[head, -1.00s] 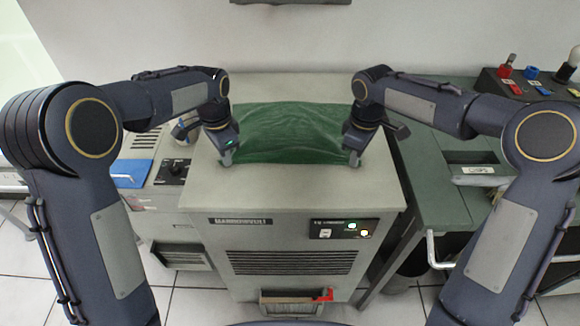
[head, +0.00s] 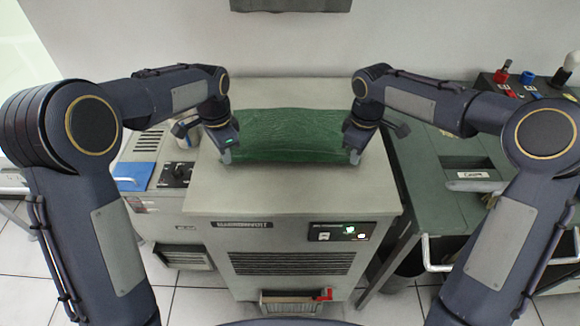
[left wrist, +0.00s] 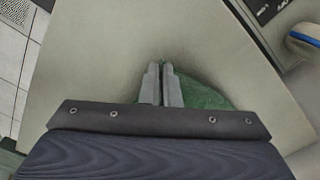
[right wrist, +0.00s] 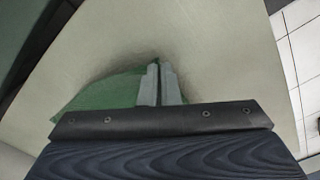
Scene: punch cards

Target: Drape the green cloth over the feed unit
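The green cloth (head: 290,135) is spread across the beige top of the front cabinet, which I take to be the feed unit (head: 290,190). Its near edge runs between my two grippers, and its front part looks bulged. I cannot tell whether the near edge touches the top. My left gripper (head: 227,157) is shut on the near left corner; cloth also shows at its fingers in the left wrist view (left wrist: 205,97). My right gripper (head: 354,157) is shut on the near right corner, with cloth beside its fingers in the right wrist view (right wrist: 105,92).
A grey-green desk (head: 440,170) stands close on the right. A beige side unit with a blue pad (head: 133,175) and a black knob panel (head: 175,174) adjoins on the left. A wall stands behind. The cabinet's front top area is bare.

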